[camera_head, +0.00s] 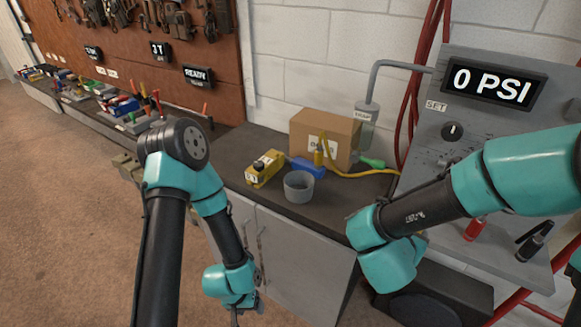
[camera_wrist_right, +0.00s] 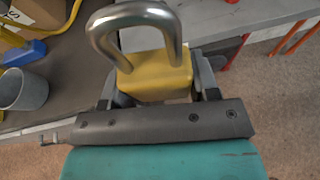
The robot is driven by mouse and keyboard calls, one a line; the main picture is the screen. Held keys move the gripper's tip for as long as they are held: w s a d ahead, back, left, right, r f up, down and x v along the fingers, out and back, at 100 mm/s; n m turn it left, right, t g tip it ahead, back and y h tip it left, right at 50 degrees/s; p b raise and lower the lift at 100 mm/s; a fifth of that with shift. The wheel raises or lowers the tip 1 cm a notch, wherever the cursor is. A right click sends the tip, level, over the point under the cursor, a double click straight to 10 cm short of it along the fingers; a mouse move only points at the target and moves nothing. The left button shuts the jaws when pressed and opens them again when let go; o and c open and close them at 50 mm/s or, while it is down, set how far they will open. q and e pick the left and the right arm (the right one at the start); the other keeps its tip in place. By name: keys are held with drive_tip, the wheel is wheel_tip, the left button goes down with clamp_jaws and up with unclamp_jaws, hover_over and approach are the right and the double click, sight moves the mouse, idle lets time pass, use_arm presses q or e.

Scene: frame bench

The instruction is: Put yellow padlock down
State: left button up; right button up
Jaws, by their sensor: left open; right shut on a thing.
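The yellow padlock (camera_wrist_right: 155,78) with its thick silver shackle shows in the right wrist view. My right gripper (camera_wrist_right: 158,92) is shut on its yellow body, one finger at each side, and the shackle points away from the wrist. The padlock appears held up, with floor and bench edge visible beyond it. In the head view my right arm covers the right gripper, and I cannot make out the padlock clearly there. My left gripper (camera_head: 246,306) is open, low in front of the bench cabinet, and only partly visible at the bottom of the head view.
The dark bench top (camera_head: 330,198) carries a grey cup (camera_head: 299,187), a yellow device (camera_head: 264,168), a blue block (camera_head: 308,168) and a cardboard box (camera_head: 325,135). A yellow hose (camera_head: 365,174) runs behind the cup. A grey gauge panel (camera_head: 490,150) stands at right. The bench front is bare.

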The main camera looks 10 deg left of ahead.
drive_tip(key=a+f+n+y, duration=0.1)
drive_tip(key=a+f, duration=0.3)
drive_tip(key=a, duration=0.4)
drive_tip(key=s+a+f+y, duration=0.1)
drive_tip(key=a+f, duration=0.3)
drive_tip(key=a, duration=0.3)
drive_tip(key=shift+s+a+f+n+t, duration=0.3)
drive_tip(key=shift+a+n+t, duration=0.1)
drive_tip(key=shift+w, duration=0.15)
hover_over(341, 220)
drive_tip(key=shift+s+f, duration=0.45)
drive_tip(key=shift+f, duration=0.2)
drive_tip(key=shift+w, duration=0.1)
drive_tip(key=f, duration=0.2)
drive_tip(key=shift+w+f, duration=0.3)
drive_tip(key=shift+f, duration=0.5)
drive_tip(key=shift+f, duration=0.15)
